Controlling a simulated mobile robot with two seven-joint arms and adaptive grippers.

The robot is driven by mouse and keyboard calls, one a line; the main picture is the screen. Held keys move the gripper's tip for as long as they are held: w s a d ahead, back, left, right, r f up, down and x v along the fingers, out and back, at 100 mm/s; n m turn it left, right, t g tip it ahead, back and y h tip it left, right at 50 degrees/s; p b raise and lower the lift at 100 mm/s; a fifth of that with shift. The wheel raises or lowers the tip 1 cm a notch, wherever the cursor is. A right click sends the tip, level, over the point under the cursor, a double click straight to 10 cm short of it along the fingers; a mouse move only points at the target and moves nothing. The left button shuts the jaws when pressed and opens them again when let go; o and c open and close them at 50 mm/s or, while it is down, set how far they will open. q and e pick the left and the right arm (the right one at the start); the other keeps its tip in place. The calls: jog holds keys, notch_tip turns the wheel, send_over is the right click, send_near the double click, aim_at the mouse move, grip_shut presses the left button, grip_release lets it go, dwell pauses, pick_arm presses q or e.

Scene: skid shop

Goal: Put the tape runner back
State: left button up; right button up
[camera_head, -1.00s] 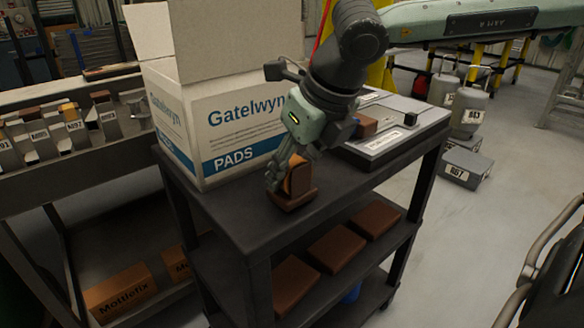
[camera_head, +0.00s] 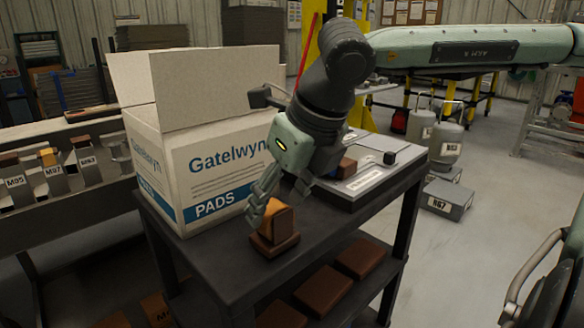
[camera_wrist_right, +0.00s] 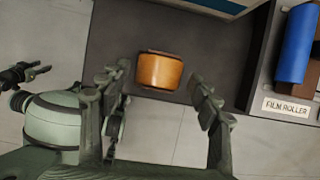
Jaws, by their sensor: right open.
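An orange block on a brown base (camera_head: 275,240), which looks like the tape runner, stands upright on the dark cart top (camera_head: 225,262). My right gripper (camera_head: 274,203) is just above and behind it. In the right wrist view its orange body (camera_wrist_right: 160,71) lies between the two spread fingertips of my right gripper (camera_wrist_right: 158,83), with gaps on both sides. The gripper is open. I cannot tell from the head view whether a finger touches it. My left gripper is not seen.
A white Gatelwyn pads box (camera_head: 205,165) stands close on the left. A labelled grey tray (camera_head: 370,182) is behind on the right; its FILM ROLLER label (camera_wrist_right: 287,107) shows in the wrist view. A rack with numbered slots (camera_head: 60,225) is farther left. Brown blocks (camera_head: 325,290) lie on the lower shelf.

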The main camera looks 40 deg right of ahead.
jog(key=v, duration=0.8)
jog(key=shift+s+r, duration=0.15)
jog(key=shift+r, duration=0.2)
